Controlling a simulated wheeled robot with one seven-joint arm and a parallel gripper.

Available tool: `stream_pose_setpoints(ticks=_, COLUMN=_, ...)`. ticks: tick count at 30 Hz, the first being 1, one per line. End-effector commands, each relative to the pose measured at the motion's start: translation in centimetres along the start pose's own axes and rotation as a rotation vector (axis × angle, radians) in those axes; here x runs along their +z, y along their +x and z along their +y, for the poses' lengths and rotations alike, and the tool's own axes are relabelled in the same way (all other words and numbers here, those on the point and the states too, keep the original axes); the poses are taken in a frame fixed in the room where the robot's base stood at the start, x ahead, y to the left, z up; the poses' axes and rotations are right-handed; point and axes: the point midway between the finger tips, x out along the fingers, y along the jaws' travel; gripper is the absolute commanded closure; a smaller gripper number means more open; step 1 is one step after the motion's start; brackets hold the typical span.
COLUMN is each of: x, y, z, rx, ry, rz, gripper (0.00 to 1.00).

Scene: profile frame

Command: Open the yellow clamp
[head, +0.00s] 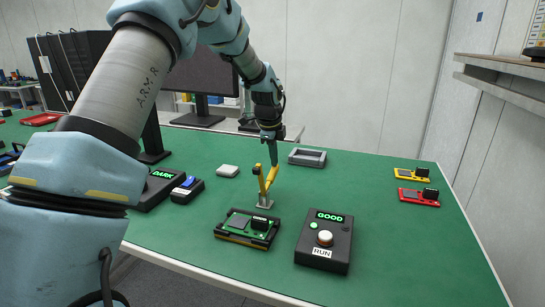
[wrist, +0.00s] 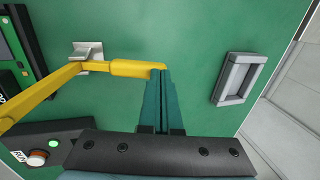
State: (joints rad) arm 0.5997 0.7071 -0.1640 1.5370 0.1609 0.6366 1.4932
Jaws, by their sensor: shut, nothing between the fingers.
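The yellow clamp (head: 271,178) stands on a small grey metal base on the green table, behind a board fixture (head: 247,228). It has two yellow arms that spread apart in a V above the base. In the wrist view one arm reaches toward the camera at lower left, and the thicker yellow handle (wrist: 137,68) runs right from the base. My gripper (head: 272,161) is shut and empty above the clamp. Its fingertips (wrist: 158,73) are at the handle's free end and overlap it in the wrist view; I cannot tell whether they touch.
A black box (head: 325,240) with a lit GOOD screen and RUN button stands front right. Yellow (head: 411,175) and red (head: 418,197) boards lie far right. The right-centre table is clear.

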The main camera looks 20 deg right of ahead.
Motion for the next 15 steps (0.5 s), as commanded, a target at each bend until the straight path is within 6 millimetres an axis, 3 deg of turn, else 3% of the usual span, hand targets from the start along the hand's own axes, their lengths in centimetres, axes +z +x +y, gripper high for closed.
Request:
stream_pose_setpoints(ticks=6, x=0.1, y=2.2, z=-0.5, rx=0.001, ry=-0.001, rz=0.0, gripper=1.0)
stream_pose_setpoints(ticks=15, x=0.0, y=3.8, z=-0.8, rx=0.0, ry=0.001, rz=0.0, gripper=1.0)
